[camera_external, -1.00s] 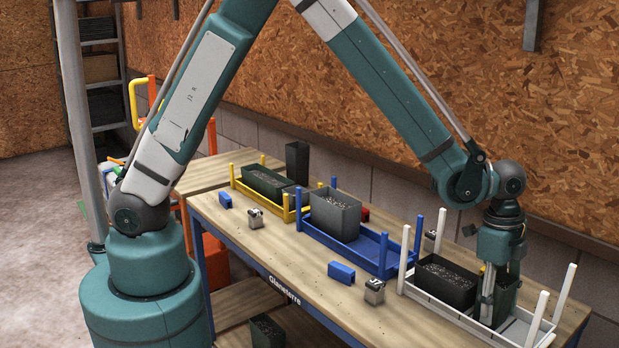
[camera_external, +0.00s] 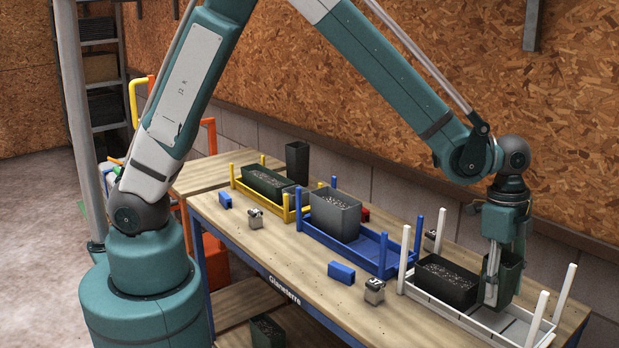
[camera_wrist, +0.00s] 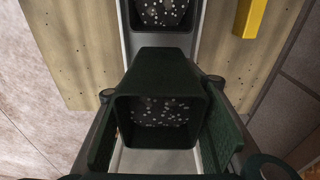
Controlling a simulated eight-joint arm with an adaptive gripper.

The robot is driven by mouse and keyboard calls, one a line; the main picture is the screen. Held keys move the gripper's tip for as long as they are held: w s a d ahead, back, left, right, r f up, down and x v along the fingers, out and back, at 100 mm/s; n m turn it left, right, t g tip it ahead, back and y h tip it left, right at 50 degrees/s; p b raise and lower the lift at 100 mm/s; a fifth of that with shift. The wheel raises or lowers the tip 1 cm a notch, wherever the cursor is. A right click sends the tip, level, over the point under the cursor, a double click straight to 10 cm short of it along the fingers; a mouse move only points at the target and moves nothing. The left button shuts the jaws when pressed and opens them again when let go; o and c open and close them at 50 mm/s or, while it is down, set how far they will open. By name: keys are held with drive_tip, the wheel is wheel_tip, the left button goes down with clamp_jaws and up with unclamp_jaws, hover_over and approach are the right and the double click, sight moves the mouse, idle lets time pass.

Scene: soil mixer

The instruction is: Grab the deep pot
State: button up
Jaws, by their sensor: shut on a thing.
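The deep pot (camera_external: 511,281) is dark green and tall, and it is held upright in my gripper (camera_external: 502,284) over the white tray (camera_external: 532,331). In the wrist view the pot (camera_wrist: 160,68) shows its open mouth with speckled soil inside. My gripper (camera_wrist: 163,125) has one finger on each side of the pot and is shut on it. The pot's base looks lifted a little above the tray floor. The far finger is mostly hidden behind the pot in the external view.
A wider dark pot of soil (camera_external: 446,283) stands in the white tray, just left of the held pot. White corner posts (camera_external: 565,292) rise around it. A blue tray (camera_external: 371,246) with a grey pot (camera_external: 335,213) and a yellow tray (camera_external: 268,205) stand farther left.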

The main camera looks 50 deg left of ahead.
sight(505, 269)
drive_tip(key=shift+r, duration=2.4)
